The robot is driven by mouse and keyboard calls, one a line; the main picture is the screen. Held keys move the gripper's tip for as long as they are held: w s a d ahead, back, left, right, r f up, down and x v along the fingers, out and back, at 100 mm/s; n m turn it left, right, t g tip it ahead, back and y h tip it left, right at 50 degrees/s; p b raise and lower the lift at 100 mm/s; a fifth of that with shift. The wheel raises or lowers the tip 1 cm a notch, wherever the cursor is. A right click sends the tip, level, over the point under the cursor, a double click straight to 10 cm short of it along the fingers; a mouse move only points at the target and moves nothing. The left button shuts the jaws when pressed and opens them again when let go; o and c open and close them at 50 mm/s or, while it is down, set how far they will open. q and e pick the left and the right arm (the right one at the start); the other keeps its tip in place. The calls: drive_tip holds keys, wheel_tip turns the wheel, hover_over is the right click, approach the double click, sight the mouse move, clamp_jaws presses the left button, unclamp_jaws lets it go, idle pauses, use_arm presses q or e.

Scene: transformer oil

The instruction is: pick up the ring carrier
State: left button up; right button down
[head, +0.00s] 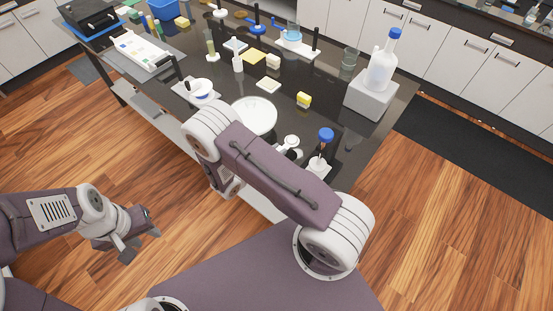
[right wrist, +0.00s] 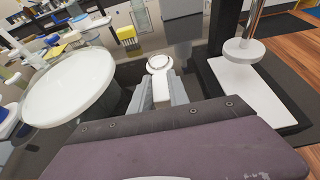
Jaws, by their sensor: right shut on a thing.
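The ring carrier (right wrist: 160,80) is a small white piece with a round, ring-shaped head. In the right wrist view it sits between the two grey fingers of my right gripper (right wrist: 161,94), which is shut on it. Its white head also shows in the head view (head: 292,141), just beyond my right arm. My arm hides most of the right gripper there, and I cannot tell whether the carrier still touches the table. My left gripper (head: 139,240) is open and empty over the wooden floor, away from the table.
A large white round dish (right wrist: 70,88) lies left of the right gripper. A stand with a white base (right wrist: 250,88) and upright rod is close on its right. A yellow block (right wrist: 127,36) lies beyond. The dark table also bears a bottle (head: 382,68) on a grey block.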

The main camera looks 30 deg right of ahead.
drive_tip(key=w+d+r, duration=0.1)
drive_tip(key=d+r, duration=0.1)
drive_tip(key=d, duration=0.1)
drive_tip(key=w+d+r+b, duration=0.1)
drive_tip(key=w+d+r, duration=0.1)
drive_tip(key=d, duration=0.1)
drive_tip(key=w+d+r+b, duration=0.1)
drive_tip(key=d, duration=0.2)
drive_tip(key=shift+w+d+r, duration=0.2)
drive_tip(key=shift+w+r, duration=0.2)
drive_tip(key=shift+w+d+r, duration=0.1)
drive_tip(key=shift+d+r, duration=0.1)
drive_tip(key=shift+r, duration=0.05)
drive_tip(key=shift+a, duration=0.1)
